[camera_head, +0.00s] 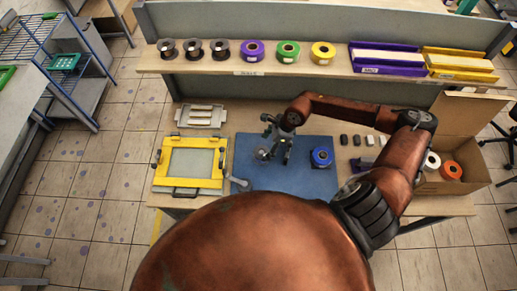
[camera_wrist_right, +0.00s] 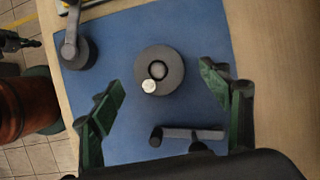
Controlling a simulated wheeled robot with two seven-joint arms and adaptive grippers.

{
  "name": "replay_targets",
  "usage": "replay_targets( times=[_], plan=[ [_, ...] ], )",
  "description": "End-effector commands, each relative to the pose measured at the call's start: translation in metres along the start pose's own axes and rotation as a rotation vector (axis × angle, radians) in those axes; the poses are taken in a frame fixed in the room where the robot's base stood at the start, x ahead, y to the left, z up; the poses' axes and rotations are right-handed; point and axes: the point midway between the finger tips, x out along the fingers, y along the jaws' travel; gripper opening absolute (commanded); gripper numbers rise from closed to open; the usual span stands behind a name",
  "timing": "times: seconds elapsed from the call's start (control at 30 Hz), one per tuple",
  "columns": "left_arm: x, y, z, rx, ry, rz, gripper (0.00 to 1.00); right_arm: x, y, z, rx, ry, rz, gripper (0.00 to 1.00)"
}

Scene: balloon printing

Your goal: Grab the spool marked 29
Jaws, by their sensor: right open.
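A dark grey spool (camera_wrist_right: 172,88) lies flat on the blue mat (camera_head: 256,181), with a small pale round spot on it in the right wrist view. In the head view this spool (camera_head: 262,155) is partly covered by my right gripper (camera_head: 276,149). The right gripper is open and empty above the mat, its green-padded fingers on either side of the spool in the wrist view, with no visible contact. I cannot read the number 29 on any spool. My left gripper does not show.
Small blocks (camera_head: 357,140) and an open cardboard box (camera_head: 440,188) with spools are on the right. A rear shelf (camera_head: 238,76) holds several spools and trays.

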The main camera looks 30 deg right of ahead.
Motion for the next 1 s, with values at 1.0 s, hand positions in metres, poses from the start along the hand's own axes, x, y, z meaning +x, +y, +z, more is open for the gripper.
replay_targets(
  times=[1.0],
  plan=[
    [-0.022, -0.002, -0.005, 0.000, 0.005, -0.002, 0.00, 0.062, 0.002, -0.005, -0.002, 0.000, 0.001, 0.54]
  ],
)
